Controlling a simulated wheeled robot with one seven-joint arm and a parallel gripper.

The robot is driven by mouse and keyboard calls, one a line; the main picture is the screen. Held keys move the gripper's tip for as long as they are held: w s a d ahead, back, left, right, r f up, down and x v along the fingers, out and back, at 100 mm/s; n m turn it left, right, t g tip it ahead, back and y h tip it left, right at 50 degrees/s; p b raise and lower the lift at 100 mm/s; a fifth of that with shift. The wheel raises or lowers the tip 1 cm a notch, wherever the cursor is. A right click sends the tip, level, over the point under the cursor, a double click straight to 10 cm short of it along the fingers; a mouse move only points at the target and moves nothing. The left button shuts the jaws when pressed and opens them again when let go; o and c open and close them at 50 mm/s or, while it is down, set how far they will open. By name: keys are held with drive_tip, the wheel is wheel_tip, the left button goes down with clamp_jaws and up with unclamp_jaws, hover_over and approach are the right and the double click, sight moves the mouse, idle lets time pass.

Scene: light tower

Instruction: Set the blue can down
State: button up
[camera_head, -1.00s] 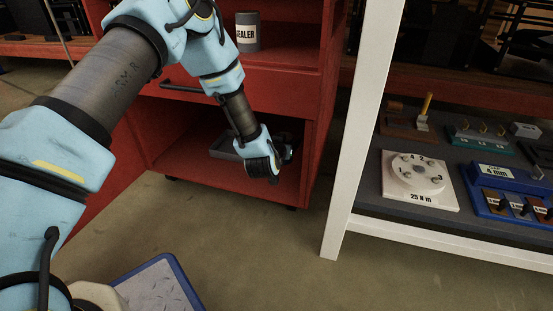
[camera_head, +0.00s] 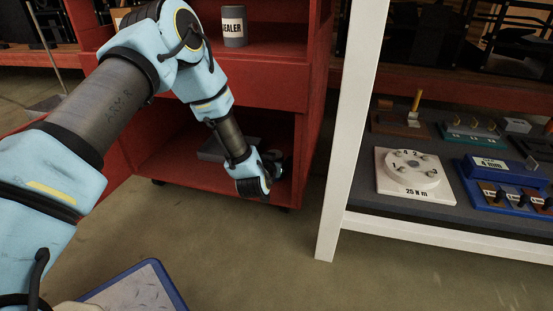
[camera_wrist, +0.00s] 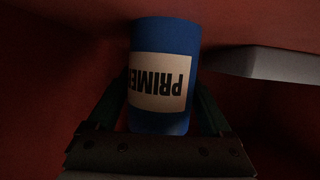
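The blue can (camera_wrist: 165,38) with a pale label reading "PRIME…" fills the middle of the wrist view. The lettering appears upside down there. My gripper (camera_wrist: 163,88) has one finger against each side of the can and is shut on it. In the head view my wrist reaches into the lower compartment of the red cabinet (camera_head: 170,172). The fingers and the blue can are hidden there behind the wrist. Whether the can's base touches the compartment floor cannot be told.
A grey tray (camera_head: 212,149) lies in the lower compartment beside my wrist; a pale grey slab (camera_wrist: 262,63) shows right of the can. A SEALER can (camera_head: 233,38) stands on the shelf above. A white-framed bench (camera_head: 342,140) with fixtures stands at right.

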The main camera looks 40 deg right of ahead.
drive_tip(key=shift+o, duration=1)
